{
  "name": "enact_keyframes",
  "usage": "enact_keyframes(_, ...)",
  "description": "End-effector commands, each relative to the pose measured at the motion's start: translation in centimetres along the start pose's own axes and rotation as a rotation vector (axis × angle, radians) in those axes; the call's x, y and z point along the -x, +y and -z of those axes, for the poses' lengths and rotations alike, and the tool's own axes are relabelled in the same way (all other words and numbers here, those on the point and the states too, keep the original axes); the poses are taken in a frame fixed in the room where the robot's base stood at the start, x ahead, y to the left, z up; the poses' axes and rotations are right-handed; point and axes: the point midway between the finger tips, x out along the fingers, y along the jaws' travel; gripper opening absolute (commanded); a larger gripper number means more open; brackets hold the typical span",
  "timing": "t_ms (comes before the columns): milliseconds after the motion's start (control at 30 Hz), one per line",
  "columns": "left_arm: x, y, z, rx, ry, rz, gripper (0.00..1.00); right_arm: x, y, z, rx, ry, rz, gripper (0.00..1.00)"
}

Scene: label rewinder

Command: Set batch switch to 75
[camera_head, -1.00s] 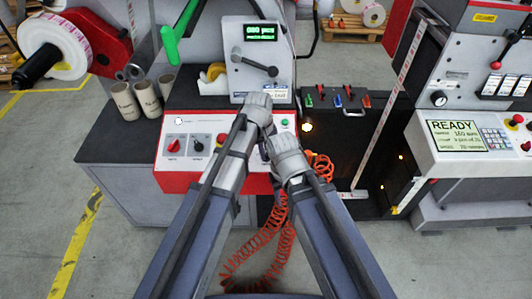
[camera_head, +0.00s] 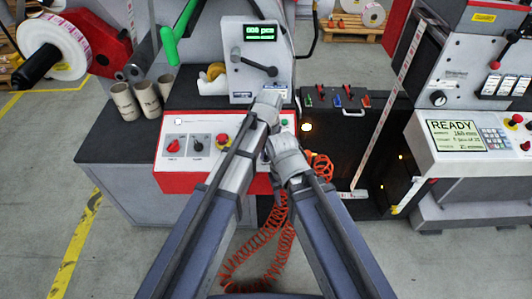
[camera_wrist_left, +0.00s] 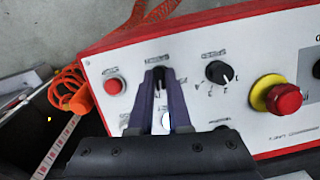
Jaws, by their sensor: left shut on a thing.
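My left gripper (camera_wrist_left: 160,92) is on a small black selector knob (camera_wrist_left: 158,74) in the left wrist view, with one finger on each side of it. It is shut on this knob. The label above the knob is too small to read. A second black knob (camera_wrist_left: 219,72) with marks around it sits to the right and is free. In the head view, my left gripper (camera_head: 268,98) reaches over the red-edged white control panel (camera_head: 182,125), and its wrist hides the knob. My right gripper (camera_head: 289,160) is low beside it; its fingers cannot be made out.
A red emergency stop on a yellow base (camera_wrist_left: 283,98) is right of the knobs in the left wrist view. A red button (camera_wrist_left: 114,86) is to the left. A green-lit display (camera_head: 261,32) stands above the panel. An orange coiled hose (camera_head: 285,235) hangs below.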

Motion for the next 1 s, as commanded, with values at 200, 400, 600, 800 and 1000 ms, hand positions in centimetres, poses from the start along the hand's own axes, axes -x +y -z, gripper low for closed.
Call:
enact_keyframes(200,-0.03,0.09,-0.03,-0.116,-0.001,0.03,0.0,-0.06,-0.01,0.0,0.0,0.0,0.0,0.5)
enact_keyframes(400,-0.02,0.07,-0.05,-0.177,-0.001,0.046,0.0,-0.09,-0.01,0.0,0.0,0.0,0.0,0.5)
enact_keyframes(600,-0.01,0.07,-0.05,-0.199,-0.001,0.053,0.0,-0.09,-0.01,0.0,0.0,0.0,0.0,0.5)
enact_keyframes(800,-0.01,0.07,-0.05,-0.202,-0.001,0.053,0.0,-0.09,-0.01,0.0,0.0,0.0,0.0,0.5)
enact_keyframes(1000,-0.01,0.07,-0.05,-0.201,-0.001,0.053,0.21,-0.09,-0.01,0.0,0.0,0.0,0.0,0.5)
